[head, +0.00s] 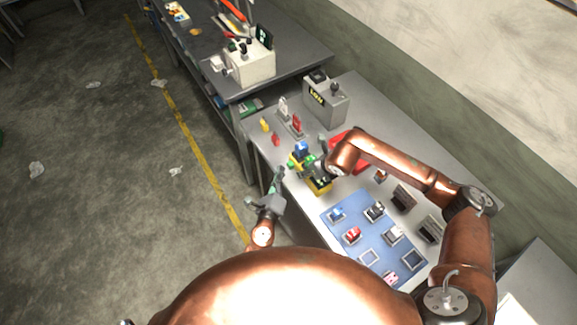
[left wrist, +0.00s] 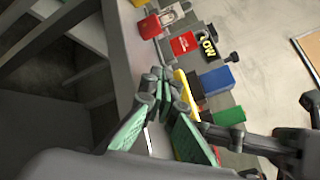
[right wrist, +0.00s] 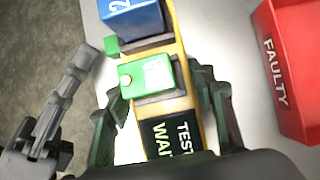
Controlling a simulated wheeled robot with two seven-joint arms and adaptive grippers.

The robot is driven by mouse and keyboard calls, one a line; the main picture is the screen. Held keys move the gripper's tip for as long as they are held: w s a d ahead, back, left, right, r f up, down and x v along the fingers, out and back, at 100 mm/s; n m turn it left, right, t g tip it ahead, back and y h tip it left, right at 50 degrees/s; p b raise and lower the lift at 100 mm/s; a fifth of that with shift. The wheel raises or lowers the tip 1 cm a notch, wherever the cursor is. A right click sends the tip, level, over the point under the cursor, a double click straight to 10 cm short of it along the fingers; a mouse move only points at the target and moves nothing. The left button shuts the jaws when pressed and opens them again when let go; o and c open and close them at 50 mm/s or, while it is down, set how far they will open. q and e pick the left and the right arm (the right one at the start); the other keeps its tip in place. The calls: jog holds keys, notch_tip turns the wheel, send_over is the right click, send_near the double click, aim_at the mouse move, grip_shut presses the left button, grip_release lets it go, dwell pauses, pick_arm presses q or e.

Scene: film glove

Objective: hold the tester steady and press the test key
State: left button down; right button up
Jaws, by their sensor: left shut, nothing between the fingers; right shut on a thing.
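The tester (head: 318,186) is a yellow body with a black screen, on the workbench. In the right wrist view its screen (right wrist: 176,138) reads "TEST" and "WAI", partly hidden. A green block (right wrist: 147,76) with a small pale round spot and a blue block (right wrist: 137,18) marked 2 sit along it. I cannot tell which part is the test key. My right gripper (right wrist: 165,110) is shut on the tester, a finger on each side. My left gripper (head: 278,176) is shut and empty, beside the tester and apart from it; its closed fingertips show in the left wrist view (left wrist: 162,76).
A red bin (right wrist: 287,70) marked FAULTY stands beside the tester. A blue mat (head: 345,222) with several small modules lies at the front. A grey box (head: 326,103) and red and yellow small items (head: 276,139) stand farther back. Open floor lies left of the bench.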

pick_arm(q)
jog(key=shift+d, duration=0.1)
jog(key=shift+w+d, duration=0.15)
jog(key=shift+d, duration=0.15)
jog(key=shift+w+d, duration=0.25)
jog(key=shift+d, duration=0.2)
dwell(1.2)
jog(key=shift+a, duration=0.1)
jog(key=shift+s+a, duration=0.45)
jog(key=shift+a, duration=0.25)
jog(key=shift+a, duration=0.1)
jog(key=shift+s+a, duration=0.4)
jog(key=shift+a, duration=0.3)
jog(key=shift+s+a, duration=0.4)
jog(key=shift+a, duration=0.35)
jog(key=shift+s+a, duration=0.4)
jog(key=shift+a, duration=0.3)
pick_arm(e)
jog(key=o, duration=1.7)
